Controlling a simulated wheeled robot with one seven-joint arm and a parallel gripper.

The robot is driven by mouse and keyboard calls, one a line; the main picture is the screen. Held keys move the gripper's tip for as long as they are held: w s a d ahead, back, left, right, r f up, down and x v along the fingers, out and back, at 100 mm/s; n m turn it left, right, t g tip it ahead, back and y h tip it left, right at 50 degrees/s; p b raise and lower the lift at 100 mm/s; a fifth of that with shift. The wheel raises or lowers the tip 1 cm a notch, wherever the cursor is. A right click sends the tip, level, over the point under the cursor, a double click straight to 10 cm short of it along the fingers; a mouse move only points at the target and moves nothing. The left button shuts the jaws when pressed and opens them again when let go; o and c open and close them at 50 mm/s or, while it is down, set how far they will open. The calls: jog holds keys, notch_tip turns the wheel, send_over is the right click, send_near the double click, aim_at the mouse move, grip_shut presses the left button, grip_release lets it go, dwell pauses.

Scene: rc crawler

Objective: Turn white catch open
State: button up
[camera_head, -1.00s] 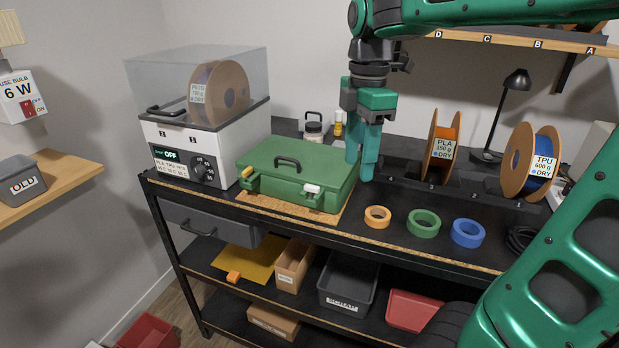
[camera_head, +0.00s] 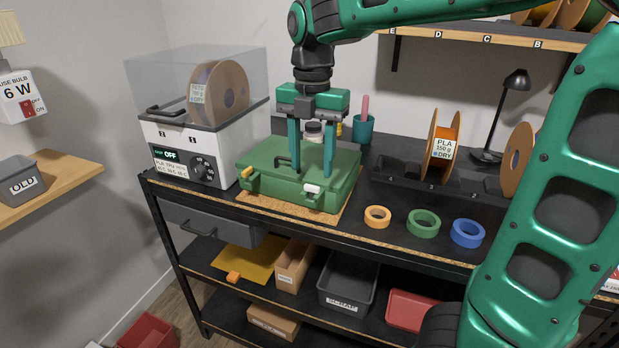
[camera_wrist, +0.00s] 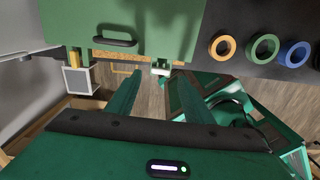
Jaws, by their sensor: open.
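The white catch (camera_head: 312,188) is on the front face of the green case (camera_head: 262,196), near its right end. It also shows in the wrist view as a small white piece (camera_wrist: 161,68) on the case's edge. A yellow catch (camera_head: 247,172) is near the left end of the same face. The case lies flat with its lid shut and a dark handle (camera_wrist: 114,41) on top. My gripper (camera_head: 311,172) is wide open and empty, pointing down over the case. In the wrist view its fingers lie to either side of the white catch, apart from it.
The case rests on a cork-coloured mat (camera_head: 235,206) at the bench's front edge. A dryer box (camera_head: 190,150) stands close on the left. Orange (camera_head: 377,217), green (camera_head: 423,223) and blue (camera_head: 467,233) rings lie to the right. A spool (camera_head: 440,148) stands behind them.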

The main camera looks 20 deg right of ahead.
aim_at(312, 185)
jog(key=shift+f, duration=2.35)
jog(key=c, duration=1)
